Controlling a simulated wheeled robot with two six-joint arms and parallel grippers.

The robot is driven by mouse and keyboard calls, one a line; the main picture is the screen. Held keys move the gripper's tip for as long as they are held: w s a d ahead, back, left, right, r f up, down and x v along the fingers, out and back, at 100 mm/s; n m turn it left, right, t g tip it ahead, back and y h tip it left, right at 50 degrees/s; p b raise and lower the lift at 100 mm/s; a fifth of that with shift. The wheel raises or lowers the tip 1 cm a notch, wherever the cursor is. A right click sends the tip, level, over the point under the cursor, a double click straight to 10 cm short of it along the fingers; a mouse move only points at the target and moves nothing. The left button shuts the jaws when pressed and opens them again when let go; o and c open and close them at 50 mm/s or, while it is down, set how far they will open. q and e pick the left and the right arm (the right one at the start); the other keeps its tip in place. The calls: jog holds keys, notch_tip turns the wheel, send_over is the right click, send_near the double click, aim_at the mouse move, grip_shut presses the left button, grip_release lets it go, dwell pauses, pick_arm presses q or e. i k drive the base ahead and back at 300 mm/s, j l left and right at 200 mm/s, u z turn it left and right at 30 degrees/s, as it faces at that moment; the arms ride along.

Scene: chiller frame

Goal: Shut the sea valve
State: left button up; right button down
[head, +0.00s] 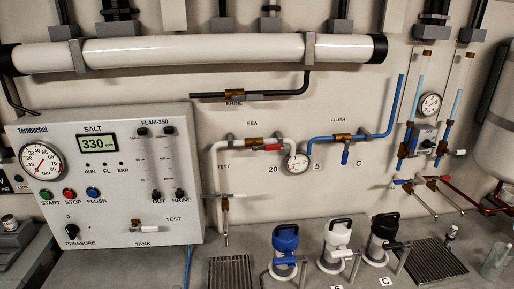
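The sea valve (256,141) is a small brass-coloured body on a white pipe, under the label SEA. Its red lever (272,147) points right and lies roughly along the pipe. A round gauge (298,163) sits just right of and below the lever. Neither of my grippers is in the head view, and nothing touches the valve.
The flush valve (342,138) on the blue pipe has a blue lever hanging down. A control panel (100,215) reading 330 ppm stands at left. Pump-like units, including a blue one (286,240), stand on the bench below. A large white cylinder (190,52) spans above.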

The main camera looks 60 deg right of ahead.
aim_at(271, 147)
jog(key=z, duration=2.05)
